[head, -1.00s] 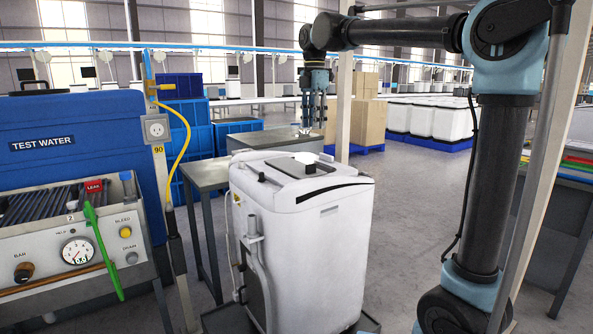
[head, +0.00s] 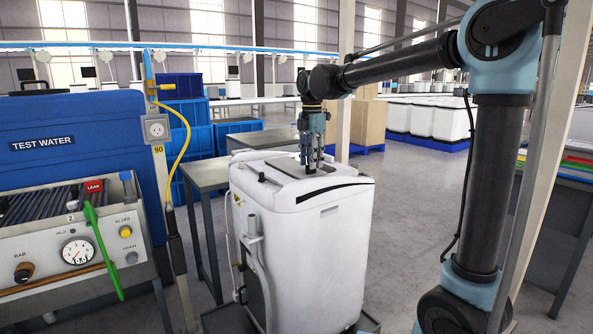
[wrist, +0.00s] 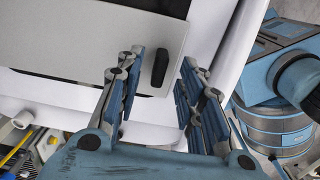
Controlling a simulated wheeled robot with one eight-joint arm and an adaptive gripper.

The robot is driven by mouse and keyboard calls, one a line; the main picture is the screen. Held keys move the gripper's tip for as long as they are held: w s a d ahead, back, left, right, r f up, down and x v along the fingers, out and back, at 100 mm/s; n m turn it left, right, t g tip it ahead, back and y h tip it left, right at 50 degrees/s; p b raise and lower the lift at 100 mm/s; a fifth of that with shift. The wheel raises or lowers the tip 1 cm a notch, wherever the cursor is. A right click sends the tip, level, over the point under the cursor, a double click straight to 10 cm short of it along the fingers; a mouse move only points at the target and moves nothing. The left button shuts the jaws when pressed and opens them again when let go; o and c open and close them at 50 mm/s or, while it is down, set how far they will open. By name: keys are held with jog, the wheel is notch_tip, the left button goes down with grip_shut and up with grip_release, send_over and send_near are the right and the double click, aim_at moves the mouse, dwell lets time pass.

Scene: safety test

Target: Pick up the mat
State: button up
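A white boxy machine (head: 300,240) stands in the middle of the head view. On its top is a flat grey panel (head: 288,164) with a black handle (head: 262,177). A dark flat patch (head: 327,167) shows beside the fingers; it may be the mat, but I cannot tell for sure. My gripper (head: 312,170) points down over the machine's top. In the wrist view my gripper (wrist: 157,72) has its fingers apart, with the black handle (wrist: 161,67) in the gap between them. A dark strip (wrist: 60,83) shows along the grey panel's edge. Contact cannot be told.
A grey metal table (head: 200,175) stands to the left of the machine. A blue test bench (head: 70,150) with a gauge and a yellow hose is at far left. Blue crates (head: 236,128) and cardboard boxes (head: 368,128) stand behind.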

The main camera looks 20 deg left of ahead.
jog(key=shift+f, duration=1.2)
jog(key=shift+c, duration=0.6)
grip_shut()
